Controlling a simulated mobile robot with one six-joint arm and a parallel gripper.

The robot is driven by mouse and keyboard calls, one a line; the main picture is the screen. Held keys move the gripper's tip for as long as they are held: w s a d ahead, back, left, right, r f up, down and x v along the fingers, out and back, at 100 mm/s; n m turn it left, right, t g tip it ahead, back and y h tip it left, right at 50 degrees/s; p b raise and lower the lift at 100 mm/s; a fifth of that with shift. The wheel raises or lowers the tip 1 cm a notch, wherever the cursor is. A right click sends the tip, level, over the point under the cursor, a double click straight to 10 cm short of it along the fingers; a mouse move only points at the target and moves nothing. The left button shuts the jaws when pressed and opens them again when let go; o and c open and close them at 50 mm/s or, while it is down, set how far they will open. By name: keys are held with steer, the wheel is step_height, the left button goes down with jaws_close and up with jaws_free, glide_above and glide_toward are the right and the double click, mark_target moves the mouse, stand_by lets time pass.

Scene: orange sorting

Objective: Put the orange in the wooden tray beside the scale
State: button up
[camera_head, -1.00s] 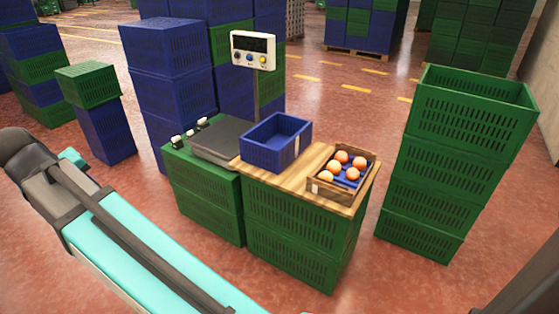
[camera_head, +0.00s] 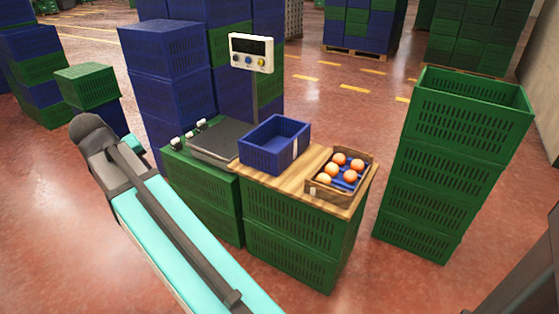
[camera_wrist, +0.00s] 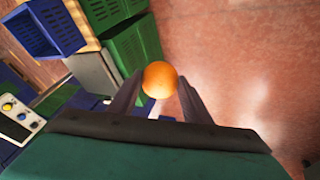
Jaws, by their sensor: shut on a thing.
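In the wrist view my gripper (camera_wrist: 159,88) is shut on an orange (camera_wrist: 159,79), held between its two dark fingers with the floor behind it. The wooden tray (camera_head: 329,195) sits on the wooden board at the right end of the stand in the head view. It holds several oranges (camera_head: 351,176) on a blue liner. The scale has a grey platform (camera_head: 218,138) to the left and a display (camera_head: 251,52) on a post. My gripper and the held orange are out of the head view, where only my arm shows.
A blue crate (camera_head: 268,158) stands between the scale platform and the tray, and a blue crate shows in the wrist view (camera_wrist: 50,30). A tall stack of green crates (camera_head: 440,180) rises right of the stand. Blue crates (camera_head: 170,90) are stacked behind the scale. Open floor lies in front.

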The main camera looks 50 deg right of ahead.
steer(key=s+d+f+m+g+p, duration=0.15)
steer(key=s+d, duration=0.35)
steer(key=d, duration=0.6)
steer(key=s+d+f+m+h+p, duration=0.15)
steer(key=s+d, duration=0.25)
steer(key=d, duration=0.6)
steer(key=s+d+f+m+g+y+p, duration=0.15)
steer(key=s+d, duration=0.35)
steer(key=d, duration=0.6)
steer(key=s+d+f+m+g+p, duration=0.1)
steer(key=s+d+f+m+p, duration=0.1)
steer(key=s+d, duration=0.8)
steer(key=s+d+f+m+p, duration=0.2)
steer(key=s+d+f+m, duration=0.2)
steer(key=s+d, duration=0.5)
steer(key=s, duration=0.8)
steer(key=shift+s+d+g+h, duration=0.15)
steer(key=shift+d+g+h, duration=0.2)
steer(key=shift+g+h, duration=0.05)
steer(key=shift+f, duration=0.15)
steer(key=shift+f+b, duration=2.45)
steer(key=shift+f, duration=1.35)
